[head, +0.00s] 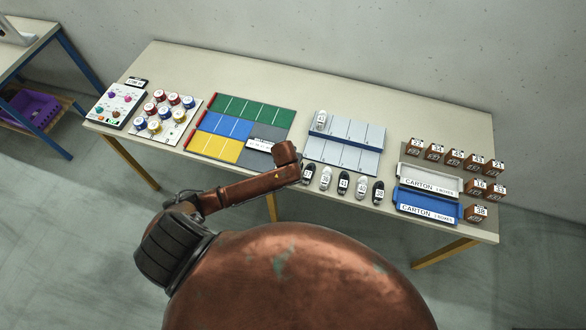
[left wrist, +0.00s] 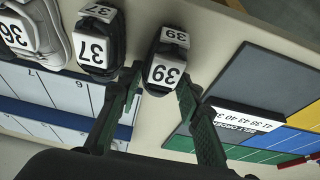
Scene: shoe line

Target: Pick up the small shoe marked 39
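The small shoe marked 39 (left wrist: 165,62) is black with white number labels, in the upper middle of the left wrist view. My left gripper (left wrist: 160,90) is open and empty, with one finger on each side of this shoe's near end; I cannot tell if either touches it. In the head view my left arm's end (head: 287,153) hangs over the left end of the shoe row; it hides its fingers and seems to hide the 39 shoe. My right gripper is in neither view.
A black shoe marked 37 (left wrist: 97,48) stands close beside the left finger, then a grey shoe marked 36 (left wrist: 32,30). The grey rack (head: 347,142) is behind the row. The coloured mat (head: 240,112) lies left; the blue carton tray (head: 428,206) and small boxes (head: 455,158) lie right.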

